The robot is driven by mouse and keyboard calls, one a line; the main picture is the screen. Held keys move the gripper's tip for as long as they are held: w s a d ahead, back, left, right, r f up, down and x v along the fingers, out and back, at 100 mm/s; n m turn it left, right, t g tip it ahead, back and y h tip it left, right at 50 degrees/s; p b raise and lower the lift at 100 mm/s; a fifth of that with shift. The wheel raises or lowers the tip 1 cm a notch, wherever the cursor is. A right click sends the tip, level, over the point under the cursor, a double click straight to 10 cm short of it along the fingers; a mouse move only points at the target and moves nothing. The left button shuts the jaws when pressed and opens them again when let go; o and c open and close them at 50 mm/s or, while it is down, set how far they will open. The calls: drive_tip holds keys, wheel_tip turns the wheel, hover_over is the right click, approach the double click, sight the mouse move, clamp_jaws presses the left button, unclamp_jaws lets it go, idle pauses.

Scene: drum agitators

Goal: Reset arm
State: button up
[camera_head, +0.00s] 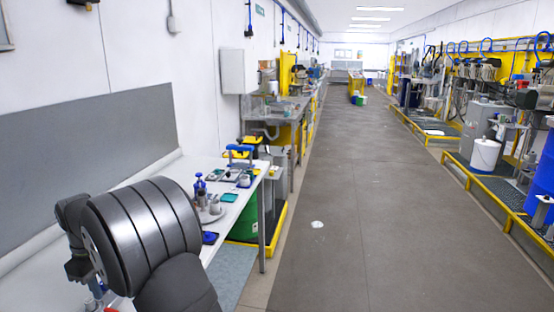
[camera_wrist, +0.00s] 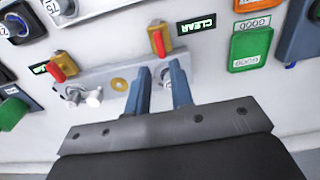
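In the wrist view my gripper (camera_wrist: 160,72) shows two blue-grey fingers standing apart, with no object clearly held between them. The fingertips are over a grey metal plate (camera_wrist: 110,78) on a white surface. The plate has a yellow ring mark (camera_wrist: 120,85), a silver knob or fitting (camera_wrist: 92,97) and two red-and-yellow levers, one at the left (camera_wrist: 62,66) and one just beyond the fingertips (camera_wrist: 158,40). Whether the fingers touch the plate is unclear. In the head view my arm fills the lower left and hides the gripper.
In the wrist view, a green box (camera_wrist: 249,48) and a dark block (camera_wrist: 300,35) are at the right. Small dark and blue devices (camera_wrist: 15,27) line the left.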

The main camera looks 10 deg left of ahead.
sight(110, 309)
wheel_tip(110, 309, up, 10)
drive_tip(key=r, duration=0.1)
wheel_tip(110, 309, down, 18)
drive_tip(key=shift+f, duration=0.3)
drive_tip(key=m, duration=0.6)
drive_tip(key=shift+r+m, duration=0.1)
drive_tip(key=shift+m, duration=0.3)
